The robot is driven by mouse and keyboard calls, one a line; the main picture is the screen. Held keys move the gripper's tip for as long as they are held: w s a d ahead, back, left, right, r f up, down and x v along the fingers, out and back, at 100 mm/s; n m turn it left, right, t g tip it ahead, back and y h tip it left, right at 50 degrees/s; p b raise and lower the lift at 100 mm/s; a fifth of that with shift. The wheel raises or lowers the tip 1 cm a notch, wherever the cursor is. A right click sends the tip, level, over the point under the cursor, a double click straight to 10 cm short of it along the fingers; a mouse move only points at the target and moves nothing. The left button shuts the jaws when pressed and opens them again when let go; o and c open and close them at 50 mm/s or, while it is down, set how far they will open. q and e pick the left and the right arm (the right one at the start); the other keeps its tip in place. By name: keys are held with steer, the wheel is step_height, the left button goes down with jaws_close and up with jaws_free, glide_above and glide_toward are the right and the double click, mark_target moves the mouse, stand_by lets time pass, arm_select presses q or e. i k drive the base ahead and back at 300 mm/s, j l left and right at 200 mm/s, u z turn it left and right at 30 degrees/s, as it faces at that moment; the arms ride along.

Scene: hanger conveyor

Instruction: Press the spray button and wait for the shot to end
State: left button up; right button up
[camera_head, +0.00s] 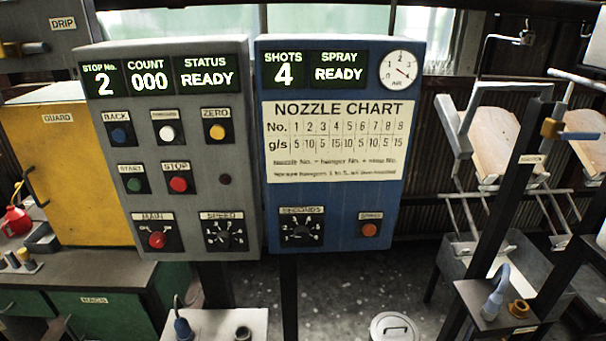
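The spray display (338,73) at the top of this panel reads SPRAY READY. The shots display (284,70) beside it reads 4. A seconds dial (301,227) is left of the button. A round air gauge (400,71) is at the panel's top right. Neither of my grippers shows in the head view, and nothing covers the button.
A grey panel (190,245) stands left of the blue one, with several buttons and displays reading stop 2, count 000, status READY. Right are a rack with pale boards (500,140) and dark posts. A yellow guard (70,170) is left.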

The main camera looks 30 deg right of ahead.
mark_target(369, 229)
steer(key=z, duration=1.4)
